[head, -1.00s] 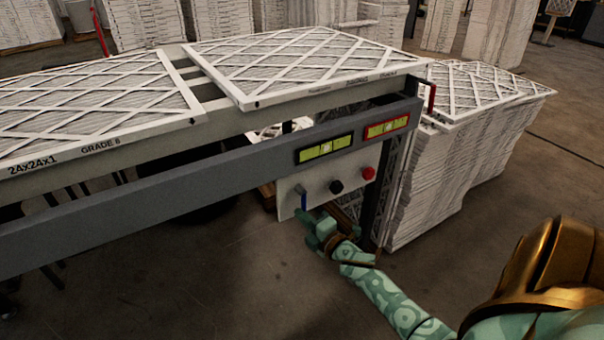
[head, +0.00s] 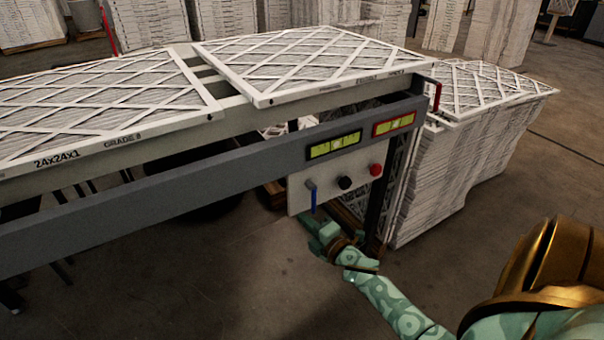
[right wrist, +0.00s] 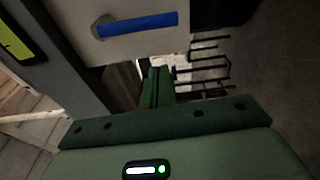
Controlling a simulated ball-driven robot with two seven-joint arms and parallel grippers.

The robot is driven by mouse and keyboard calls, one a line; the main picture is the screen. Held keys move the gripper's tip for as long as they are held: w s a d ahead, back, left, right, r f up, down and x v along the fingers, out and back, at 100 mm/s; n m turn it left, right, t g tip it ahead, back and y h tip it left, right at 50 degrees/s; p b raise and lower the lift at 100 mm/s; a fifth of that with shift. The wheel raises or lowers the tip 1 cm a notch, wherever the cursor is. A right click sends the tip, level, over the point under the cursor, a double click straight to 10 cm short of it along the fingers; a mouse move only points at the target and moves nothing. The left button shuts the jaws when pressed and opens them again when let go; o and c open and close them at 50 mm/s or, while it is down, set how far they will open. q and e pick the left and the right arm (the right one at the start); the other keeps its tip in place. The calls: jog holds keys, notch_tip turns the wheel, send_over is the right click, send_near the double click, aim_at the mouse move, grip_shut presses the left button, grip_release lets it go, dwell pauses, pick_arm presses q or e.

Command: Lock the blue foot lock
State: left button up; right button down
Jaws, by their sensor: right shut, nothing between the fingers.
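The blue foot lock (head: 313,200) is a small blue lever on a grey pivot at the left of a pale panel. It hangs down in the head view. In the right wrist view the blue lever (right wrist: 147,24) lies across the top, beyond the fingertips and apart from them. My right gripper (head: 311,221) is just below the lever, at the panel's lower edge. In the right wrist view its fingers (right wrist: 158,76) are together with nothing between them. My left gripper is not in view.
The pale panel (head: 330,192) also carries a black knob (head: 345,182) and a red knob (head: 376,169). Above are two yellow-green displays on the grey rail (head: 215,185), under boxed filters (head: 310,65). A filter stack (head: 440,180) stands right. Floor in front is clear.

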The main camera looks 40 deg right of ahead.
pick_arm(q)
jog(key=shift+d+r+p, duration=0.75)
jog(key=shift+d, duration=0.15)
pick_arm(e)
jog(key=s, duration=0.7)
jog(key=shift+a, duration=0.35)
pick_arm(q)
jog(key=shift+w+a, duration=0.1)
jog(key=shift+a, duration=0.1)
pick_arm(e)
jog(key=shift+s, duration=0.1)
